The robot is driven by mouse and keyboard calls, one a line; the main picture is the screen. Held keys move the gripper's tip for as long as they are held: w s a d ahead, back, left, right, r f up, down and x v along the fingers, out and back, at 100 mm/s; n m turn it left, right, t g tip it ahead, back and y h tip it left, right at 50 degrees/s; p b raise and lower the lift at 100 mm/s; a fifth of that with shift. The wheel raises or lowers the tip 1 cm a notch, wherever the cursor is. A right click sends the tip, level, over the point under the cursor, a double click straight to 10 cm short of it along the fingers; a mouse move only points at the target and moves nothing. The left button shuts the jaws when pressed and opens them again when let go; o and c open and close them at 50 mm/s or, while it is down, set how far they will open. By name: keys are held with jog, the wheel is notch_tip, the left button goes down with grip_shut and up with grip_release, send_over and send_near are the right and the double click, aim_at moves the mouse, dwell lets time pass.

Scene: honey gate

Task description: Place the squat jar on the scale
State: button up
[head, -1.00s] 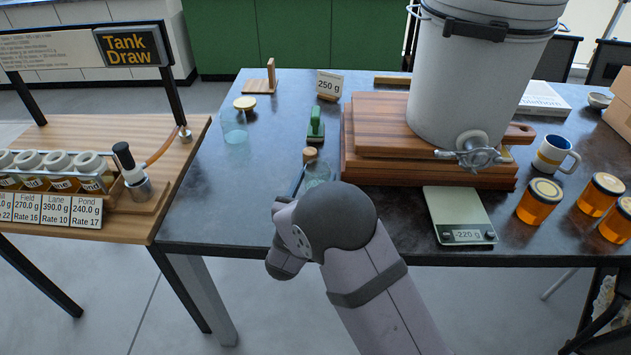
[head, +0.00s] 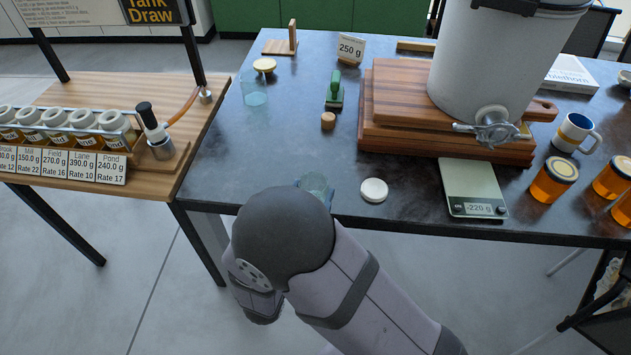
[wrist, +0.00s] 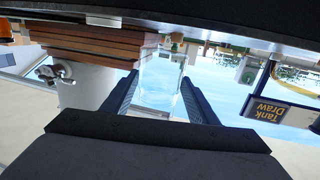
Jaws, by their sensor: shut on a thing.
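The squat jar is clear glass. In the wrist view, which is upside down, the squat jar (wrist: 160,88) sits between the two dark fingers of my gripper (wrist: 160,79), which is shut on it. In the head view the squat jar (head: 318,184) shows just beyond my rounded wrist, near the table's front edge. My wrist hides its lower part and the fingers, so its height above the table is unclear. The scale (head: 460,180) lies to the right, with a pale empty plate and a display reading -220 g.
A white round lid (head: 374,190) lies between jar and scale. Behind are a cork (head: 328,121), a green-handled tool (head: 335,90) and another clear jar (head: 252,92). A wooden stand (head: 400,135) with a white bucket (head: 490,60) stands behind the scale; amber jars (head: 552,180) stand right.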

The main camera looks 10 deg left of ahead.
jog(key=shift+s, duration=0.25)
